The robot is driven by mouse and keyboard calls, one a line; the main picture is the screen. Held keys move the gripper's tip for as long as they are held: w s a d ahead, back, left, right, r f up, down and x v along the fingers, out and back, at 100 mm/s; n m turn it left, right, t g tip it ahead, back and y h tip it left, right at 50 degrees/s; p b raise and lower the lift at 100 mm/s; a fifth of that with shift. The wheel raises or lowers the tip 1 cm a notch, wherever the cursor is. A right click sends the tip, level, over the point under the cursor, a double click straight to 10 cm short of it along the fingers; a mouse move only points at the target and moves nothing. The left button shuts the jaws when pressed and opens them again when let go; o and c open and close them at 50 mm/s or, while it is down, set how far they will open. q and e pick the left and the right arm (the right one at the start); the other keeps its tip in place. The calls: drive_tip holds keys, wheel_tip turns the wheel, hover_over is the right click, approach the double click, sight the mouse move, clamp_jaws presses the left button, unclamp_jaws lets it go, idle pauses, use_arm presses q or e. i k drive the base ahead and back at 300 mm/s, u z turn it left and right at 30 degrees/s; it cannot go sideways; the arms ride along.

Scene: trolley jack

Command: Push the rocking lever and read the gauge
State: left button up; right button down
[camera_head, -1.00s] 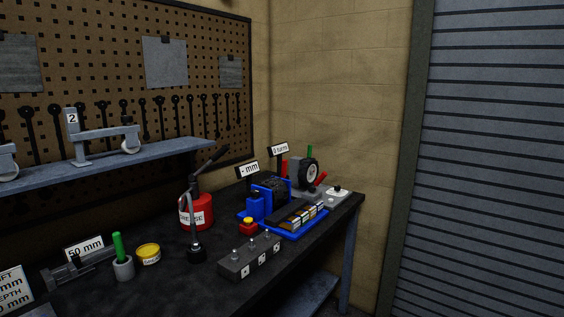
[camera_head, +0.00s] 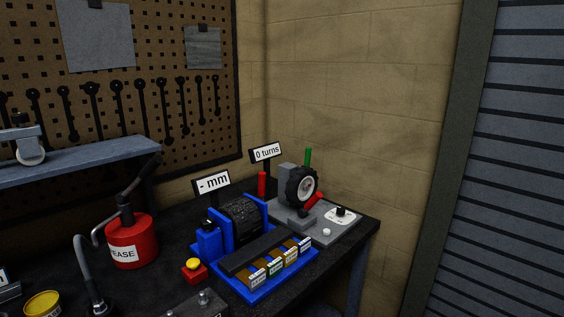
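Neither of my grippers is in view. At the back right of the bench stands a grey fixture (camera_head: 291,205) with a small black wheel (camera_head: 301,186). An upright green handle (camera_head: 308,157) shows behind the wheel and a tilted red handle (camera_head: 313,200) in front of it. A red upright piece (camera_head: 262,184) stands to its left. I cannot tell which of these is the rocking lever. A blue fixture (camera_head: 208,243) holds a dark ribbed drum (camera_head: 243,220). One sign reads "- mm" (camera_head: 212,184) and another "0 turns" (camera_head: 266,153). No dial gauge is clearly recognisable.
A red grease can (camera_head: 131,241) with a pump handle stands left. A yellow-topped button (camera_head: 193,266) sits before the blue fixture. A blue tray (camera_head: 252,292) holds several labelled blocks. A shelf (camera_head: 100,154) overhangs left. The bench ends at the right, before the wall.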

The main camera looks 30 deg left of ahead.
sight(262, 175)
drive_tip(key=i, duration=1.85)
drive_tip(key=u, duration=3.1)
